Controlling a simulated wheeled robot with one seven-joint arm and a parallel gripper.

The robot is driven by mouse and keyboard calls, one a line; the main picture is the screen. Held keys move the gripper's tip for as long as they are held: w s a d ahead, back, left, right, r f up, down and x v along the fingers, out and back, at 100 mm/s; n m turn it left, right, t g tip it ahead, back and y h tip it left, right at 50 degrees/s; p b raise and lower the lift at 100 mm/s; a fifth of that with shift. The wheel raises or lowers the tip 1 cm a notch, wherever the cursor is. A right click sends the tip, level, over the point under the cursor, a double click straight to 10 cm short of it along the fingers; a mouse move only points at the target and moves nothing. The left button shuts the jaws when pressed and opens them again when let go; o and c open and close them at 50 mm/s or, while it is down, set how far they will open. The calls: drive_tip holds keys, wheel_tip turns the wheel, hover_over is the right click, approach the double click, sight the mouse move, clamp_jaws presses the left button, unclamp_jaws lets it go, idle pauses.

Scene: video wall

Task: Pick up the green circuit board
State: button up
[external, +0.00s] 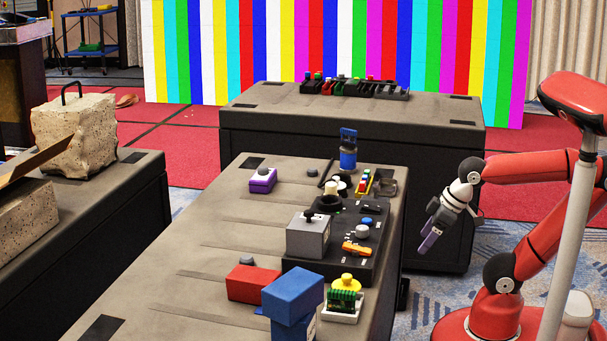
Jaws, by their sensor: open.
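A small green circuit board (341,301) stands on a pale tray-like base (342,318) near the front right edge of the table. A yellow knob-like part (346,282) is right behind it and touches or overlaps it in this view. My gripper (429,243) hangs in the air to the right of the table, pointing down and left, well apart from the board. It is open, and I see nothing between its fingers. The fingertips are small in this view.
A blue block (293,291) stands close left of the board, with a red block (253,283) beyond it. A black panel (325,275) with a grey box (308,239) and an orange part (357,249) lies behind. The table's left side (190,255) is mostly clear.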

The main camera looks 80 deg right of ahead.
drive_tip(key=shift+o, duration=0.2)
drive_tip(key=shift+r, duration=0.1)
wheel_tip(320, 180, up, 18)
drive_tip(key=n+g+y, duration=0.5)
drive_tip(key=n+g, duration=0.1)
drive_tip(key=n, duration=1.2)
hover_over(342, 292)
drive_tip(key=d, duration=0.2)
drive_tip(key=shift+h, duration=0.3)
drive_tip(key=f, duration=0.5)
drive_tip(key=shift+s+d+b, duration=0.15)
drive_tip(key=shift+d+b, duration=0.1)
drive_tip(key=shift+b, duration=0.15)
drive_tip(key=shift+a+f, duration=0.15)
drive_tip(key=shift+f, duration=0.45)
drive_tip(key=x, duration=0.7)
drive_tip(key=shift+w+b, duration=0.3)
drive_tip(key=shift+b, duration=0.05)
